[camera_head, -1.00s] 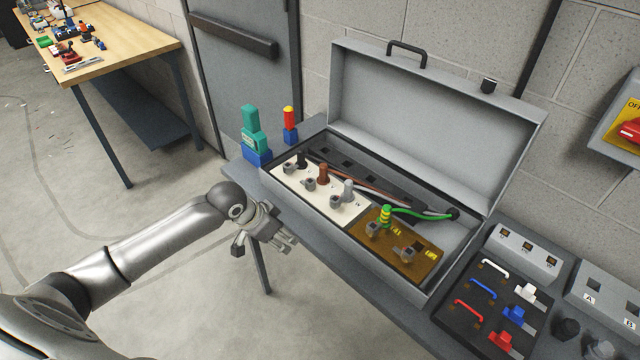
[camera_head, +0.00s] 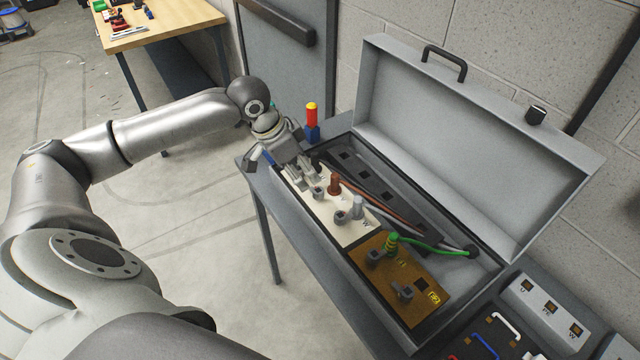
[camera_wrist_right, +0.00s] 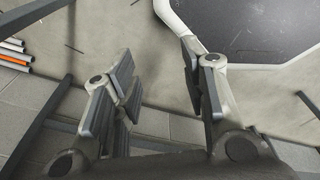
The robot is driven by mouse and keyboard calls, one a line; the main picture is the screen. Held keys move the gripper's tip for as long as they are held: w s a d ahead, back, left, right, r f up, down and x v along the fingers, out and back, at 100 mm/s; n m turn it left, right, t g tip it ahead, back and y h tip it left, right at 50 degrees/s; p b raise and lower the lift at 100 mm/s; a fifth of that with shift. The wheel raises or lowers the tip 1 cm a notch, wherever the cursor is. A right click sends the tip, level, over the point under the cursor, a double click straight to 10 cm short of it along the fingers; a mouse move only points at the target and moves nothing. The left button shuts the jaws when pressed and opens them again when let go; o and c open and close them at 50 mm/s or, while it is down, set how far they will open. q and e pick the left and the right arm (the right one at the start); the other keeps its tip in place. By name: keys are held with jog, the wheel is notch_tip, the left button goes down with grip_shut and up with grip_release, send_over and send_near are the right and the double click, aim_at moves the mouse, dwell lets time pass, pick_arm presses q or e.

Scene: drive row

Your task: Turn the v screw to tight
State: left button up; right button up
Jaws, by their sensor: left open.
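The v screw is a small grey knob (camera_head: 319,193) on the white panel (camera_head: 350,235) in the open grey box. It stands beside the brown plug (camera_head: 334,185). My left gripper (camera_head: 304,180) is open over the far left end of that panel, with its fingers pointing down close to the v screw. I cannot tell whether they touch it. The gripper largely hides the first screw and the black plug. My right gripper (camera_wrist_right: 165,95) shows in the right wrist view, open and empty above the floor, away from the box.
A grey plug (camera_head: 358,207) and another screw (camera_head: 341,217) stand nearby. The green plug (camera_head: 391,245) is on the brown panel (camera_head: 420,312). The raised lid (camera_head: 470,150) walls off the back. A red-yellow-blue stack (camera_head: 312,120) stands behind my left gripper.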

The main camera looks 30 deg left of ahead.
pick_arm(q)
send_over(318, 193)
jog(key=s+a, duration=0.1)
jog(key=s, duration=0.1)
notch_tip(318, 193, down, 5)
jog(key=shift+r+p, duration=0.2)
jog(key=shift+p, duration=0.25)
jog(key=x, duration=0.3)
jog(key=shift+w, duration=0.15)
jog(key=shift+f, duration=0.3)
pick_arm(e)
jog(key=shift+s+r, duration=0.3)
jog(key=shift+r, duration=0.45)
pick_arm(q)
jog(key=c, duration=1.1)
jog(key=shift+o, duration=0.2)
pick_arm(e)
jog(key=shift+s+d, duration=0.2)
jog(key=shift+s, duration=0.25)
